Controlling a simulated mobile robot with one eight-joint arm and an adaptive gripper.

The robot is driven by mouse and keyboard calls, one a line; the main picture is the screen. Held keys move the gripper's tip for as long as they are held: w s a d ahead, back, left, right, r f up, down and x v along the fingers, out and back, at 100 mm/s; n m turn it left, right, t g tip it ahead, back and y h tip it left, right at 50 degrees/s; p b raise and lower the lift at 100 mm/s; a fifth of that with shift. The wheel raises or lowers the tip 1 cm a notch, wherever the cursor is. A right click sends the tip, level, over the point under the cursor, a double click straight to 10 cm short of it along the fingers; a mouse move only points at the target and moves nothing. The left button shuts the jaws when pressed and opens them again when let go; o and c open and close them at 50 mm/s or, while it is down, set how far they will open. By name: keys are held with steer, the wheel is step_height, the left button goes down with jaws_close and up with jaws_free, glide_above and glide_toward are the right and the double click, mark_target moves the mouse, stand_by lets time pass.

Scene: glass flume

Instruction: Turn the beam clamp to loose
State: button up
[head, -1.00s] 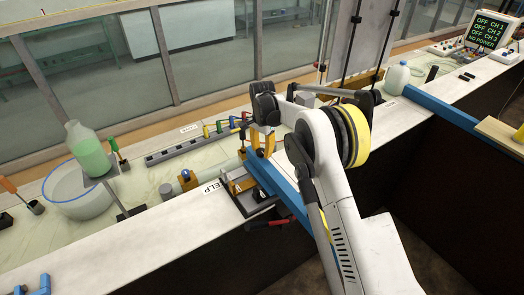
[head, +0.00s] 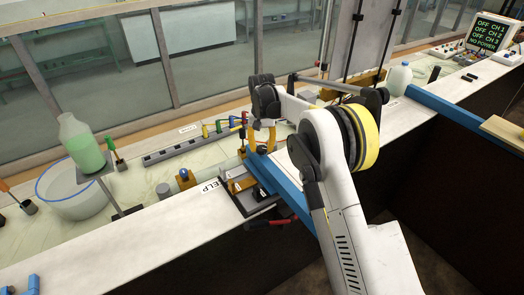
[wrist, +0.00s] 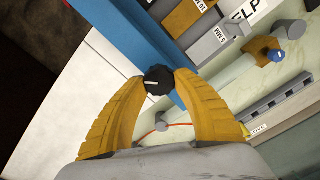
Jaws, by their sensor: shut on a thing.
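A black ridged knob (wrist: 159,80) with a white pointer line shows in the wrist view, at the edge of the blue beam (wrist: 135,40). It appears to be the beam clamp's knob. My gripper (wrist: 161,76) has its yellow fingers shut on the knob from both sides. In the head view my gripper (head: 262,137) points down at the far side of the blue beam (head: 284,187). The knob is hidden there behind the fingers and beam. No loose or tight marking can be read beside it.
Grey and wooden labelled blocks (head: 240,183) sit close left of the gripper. A grey strip (head: 190,148) with coloured handles lies behind.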

steer(key=n+b, duration=0.1)
steer(key=n, duration=0.2)
steer(key=shift+a+f+n, duration=0.1)
steer(key=shift+n, duration=0.3)
steer(key=n+b, duration=0.1)
steer(key=n, duration=0.2)
steer(key=shift+n, duration=0.3)
steer(key=n+b, duration=0.1)
steer(key=n, duration=0.5)
steer(key=shift+s+a, duration=0.1)
steer(key=shift+s, duration=0.05)
steer(key=n, duration=0.7)
steer(key=shift+s+n+b, duration=0.15)
steer(key=shift+n+b, duration=0.15)
steer(key=shift+b, duration=0.1)
steer(key=n, duration=0.6)
steer(key=shift+n, duration=0.3)
steer(key=o, duration=1.2)
steer(key=shift+c, duration=0.2)
